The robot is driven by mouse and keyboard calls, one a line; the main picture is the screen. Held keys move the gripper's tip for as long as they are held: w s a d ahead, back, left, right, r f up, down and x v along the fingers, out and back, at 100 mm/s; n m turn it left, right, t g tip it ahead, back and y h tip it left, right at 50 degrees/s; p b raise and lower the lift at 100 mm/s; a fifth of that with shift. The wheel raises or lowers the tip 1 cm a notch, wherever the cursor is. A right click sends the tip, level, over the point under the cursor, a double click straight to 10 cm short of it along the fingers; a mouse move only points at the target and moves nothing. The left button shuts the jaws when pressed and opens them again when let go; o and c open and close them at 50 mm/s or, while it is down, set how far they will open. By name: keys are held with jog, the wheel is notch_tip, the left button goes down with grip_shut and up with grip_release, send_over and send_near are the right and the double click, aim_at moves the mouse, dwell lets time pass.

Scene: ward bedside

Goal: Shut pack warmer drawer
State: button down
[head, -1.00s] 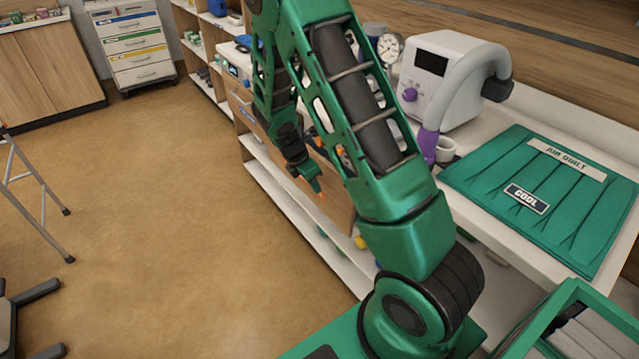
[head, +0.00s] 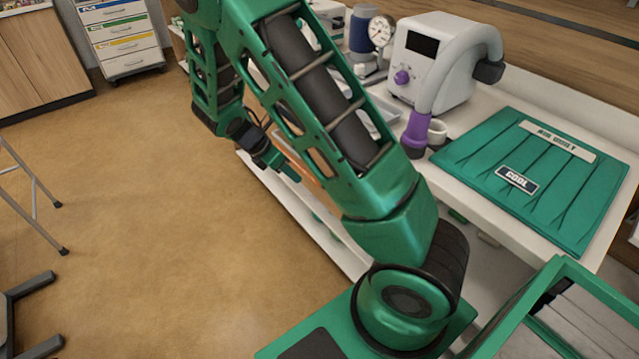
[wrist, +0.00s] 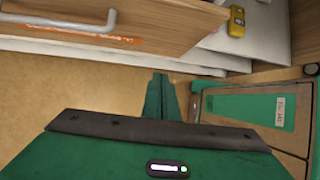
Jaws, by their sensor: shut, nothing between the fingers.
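A wooden drawer front (wrist: 165,24) with a pale bar handle (wrist: 75,24) and an orange label strip (wrist: 75,36) fills the upper left of the wrist view. In the head view, a wood-orange panel of the drawer (head: 318,188) shows partly behind my arm. How far the drawer stands out cannot be told. My gripper (wrist: 166,92) is shut and empty, its green fingers together below the drawer front in the wrist view, apart from the handle. In the head view my gripper (head: 288,172) is small beside the panel, and contact is unclear.
The white counter holds a warming unit (head: 430,60) with a hose, a gauge (head: 381,31) and a green air quilt (head: 535,180). A yellow item (wrist: 237,20) lies near the drawer in the wrist view. Open brown floor (head: 150,220) lies left of the counter.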

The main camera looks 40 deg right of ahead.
jog(key=s+a+f+t+h, duration=0.2)
jog(key=s+a+f+h, duration=0.4)
jog(key=h, duration=0.6)
jog(key=d, duration=1.4)
jog(key=shift+w+d+f, duration=0.3)
jog(key=shift+w+d, duration=0.1)
jog(key=shift+w, duration=0.05)
